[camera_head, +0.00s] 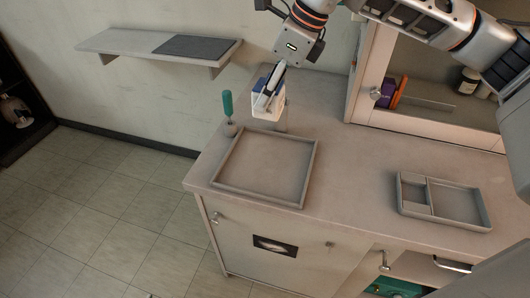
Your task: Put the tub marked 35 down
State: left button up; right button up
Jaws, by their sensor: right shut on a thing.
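My right gripper (278,76) comes in from the top right and points down over the back left part of the counter. It is shut on a small white and blue tub (267,112), which is partly hidden by the fingers. I cannot read a number on the tub, nor tell whether it touches the counter (345,165). My left gripper is not in view.
A shallow square tray (217,186) lies in front of the tub. A green-handled tool (228,104) stands upright to its left. A divided tray (488,222) lies at right. A wall shelf (115,42) bears a dark mat (197,46). The counter between the trays is clear.

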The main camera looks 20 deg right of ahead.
notch_tip(320, 180, down, 17)
jog(key=shift+f+b, duration=0.1)
jog(key=shift+b, duration=0.5)
jog(key=shift+f, duration=0.1)
jog(key=o, duration=1.2)
jog(key=shift+o, duration=0.2)
